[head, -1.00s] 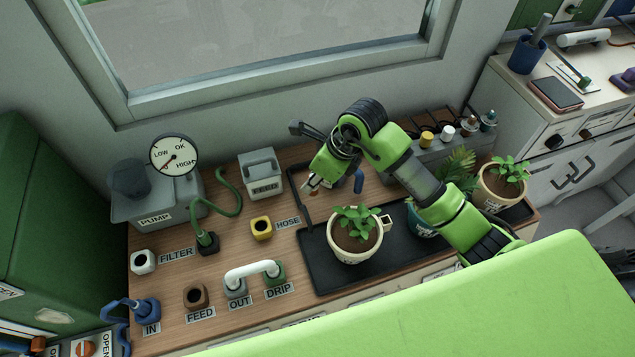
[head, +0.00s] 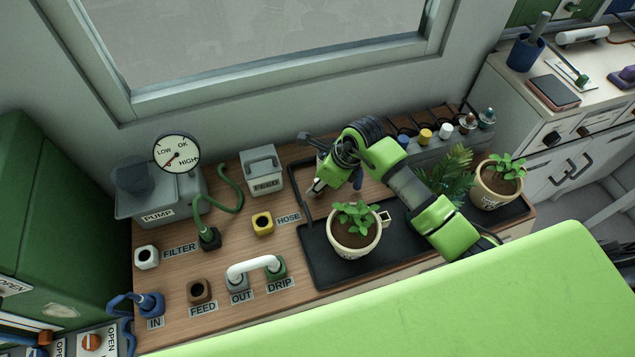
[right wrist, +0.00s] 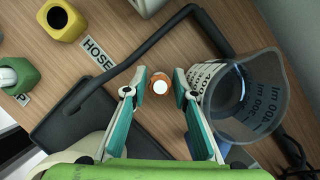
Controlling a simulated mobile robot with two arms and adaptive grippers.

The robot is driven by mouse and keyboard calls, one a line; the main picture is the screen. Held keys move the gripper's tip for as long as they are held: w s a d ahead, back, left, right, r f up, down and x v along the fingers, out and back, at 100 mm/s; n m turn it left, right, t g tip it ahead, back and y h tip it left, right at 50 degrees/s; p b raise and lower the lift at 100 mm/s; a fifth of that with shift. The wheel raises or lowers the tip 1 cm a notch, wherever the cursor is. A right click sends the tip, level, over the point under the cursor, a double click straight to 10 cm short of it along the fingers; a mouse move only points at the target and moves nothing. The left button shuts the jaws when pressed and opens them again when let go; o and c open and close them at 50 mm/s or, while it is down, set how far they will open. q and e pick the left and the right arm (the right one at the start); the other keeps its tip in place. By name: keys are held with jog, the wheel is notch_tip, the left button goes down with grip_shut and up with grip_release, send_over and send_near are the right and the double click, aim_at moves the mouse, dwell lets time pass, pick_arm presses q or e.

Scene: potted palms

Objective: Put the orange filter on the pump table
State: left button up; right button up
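The orange filter (right wrist: 159,87) is a small round orange piece with a white centre. In the right wrist view it lies between my right gripper's fingertips (right wrist: 160,78), which are spread to either side of it. I see no clear grip on it. In the head view my right gripper (head: 317,188) is low over the wooden pump table (head: 195,328), behind the black tray, and the filter is mostly hidden there. The pump (head: 160,205) stands at the table's back left, near a white socket (head: 147,257) labelled FILTER. My left gripper is not in view.
A clear measuring beaker (right wrist: 240,98) stands close to the right finger. The black tray (head: 325,275) holds a potted plant (head: 354,232). A yellow socket (head: 262,223), a FEED box (head: 262,171) and a white pipe (head: 252,265) stand left of the gripper.

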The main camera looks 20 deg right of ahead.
jog(key=shift+r, duration=0.1)
jog(key=shift+r, duration=0.15)
jog(key=b+v, duration=0.1)
jog(key=v, duration=1.1)
jog(key=shift+a, duration=0.1)
